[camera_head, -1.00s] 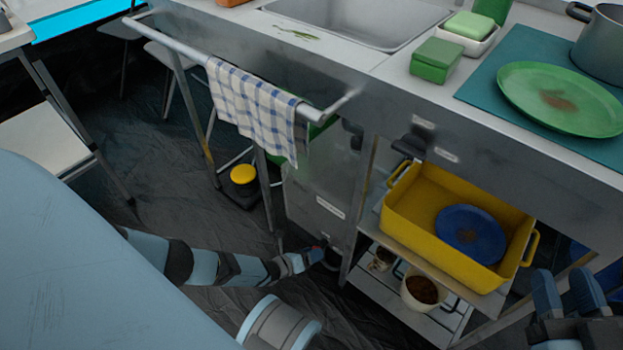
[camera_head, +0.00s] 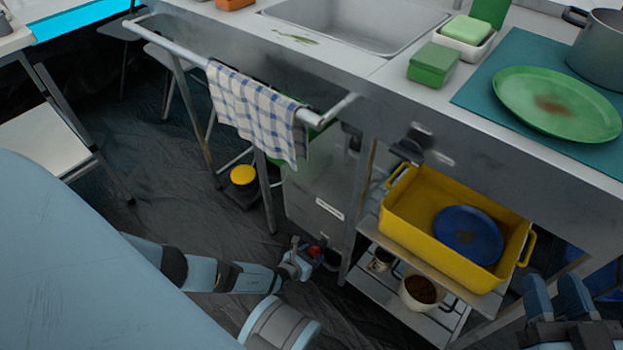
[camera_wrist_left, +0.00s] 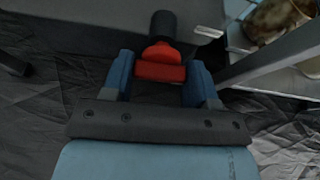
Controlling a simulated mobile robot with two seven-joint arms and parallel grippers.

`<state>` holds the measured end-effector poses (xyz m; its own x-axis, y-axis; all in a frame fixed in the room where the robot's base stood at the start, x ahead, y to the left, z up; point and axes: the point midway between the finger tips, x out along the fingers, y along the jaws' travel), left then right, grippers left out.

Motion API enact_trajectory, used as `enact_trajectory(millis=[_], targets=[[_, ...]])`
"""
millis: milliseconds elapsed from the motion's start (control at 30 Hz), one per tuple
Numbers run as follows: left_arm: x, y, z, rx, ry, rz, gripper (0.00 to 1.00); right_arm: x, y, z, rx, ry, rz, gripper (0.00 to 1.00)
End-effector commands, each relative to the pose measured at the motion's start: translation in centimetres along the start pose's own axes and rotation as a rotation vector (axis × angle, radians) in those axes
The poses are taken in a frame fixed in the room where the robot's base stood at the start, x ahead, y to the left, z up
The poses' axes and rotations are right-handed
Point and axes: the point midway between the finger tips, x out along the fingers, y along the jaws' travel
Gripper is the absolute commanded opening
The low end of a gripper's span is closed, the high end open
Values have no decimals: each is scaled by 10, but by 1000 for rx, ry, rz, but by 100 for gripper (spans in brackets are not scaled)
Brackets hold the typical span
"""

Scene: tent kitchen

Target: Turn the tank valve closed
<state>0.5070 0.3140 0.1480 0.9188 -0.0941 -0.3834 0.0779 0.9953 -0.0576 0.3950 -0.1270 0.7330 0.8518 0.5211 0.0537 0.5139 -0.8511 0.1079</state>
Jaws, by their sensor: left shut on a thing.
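The tank valve has a red handle (camera_wrist_left: 160,68) on a dark stem in the left wrist view. It shows in the head view as a small red spot (camera_head: 314,251) low at the front of the grey tank (camera_head: 312,190) under the counter. My left gripper (camera_head: 307,257) is at the valve, with its blue fingers on both sides of the red handle in the left wrist view (camera_wrist_left: 160,78). It is shut on the handle. My right gripper (camera_head: 553,285) is at the lower right of the head view, its fingers apart and empty.
A counter leg (camera_head: 357,210) stands just right of the valve. Beyond it are a shelf with a yellow tub (camera_head: 410,228) and a lower rack with a bowl (camera_head: 421,293). A checked towel (camera_head: 255,112) hangs on the rail above. Dark floor lies to the left.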

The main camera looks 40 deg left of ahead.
Motion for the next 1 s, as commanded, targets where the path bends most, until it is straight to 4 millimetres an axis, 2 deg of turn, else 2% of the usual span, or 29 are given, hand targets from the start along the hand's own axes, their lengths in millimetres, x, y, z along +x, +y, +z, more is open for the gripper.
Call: enact_trajectory(millis=[700, 733, 800, 833, 1000], targets=[[0, -1, 0, 69, -2, 27, 30, 0, 0, -1, 6, -2, 0, 37], [0, -1, 0, 69, -2, 27, 60, 0, 0, -1, 6, -2, 0, 37], [0, -1, 0, 68, -2, 27, 76, 0, 0, -1, 6, -1, 0, 37], [0, -1, 0, 68, -1, 27, 79, 0, 0, -1, 6, -1, 0, 37], [0, -1, 0, 68, -1, 27, 79, 0, 0, -2, 6, 0, 0, 37]])
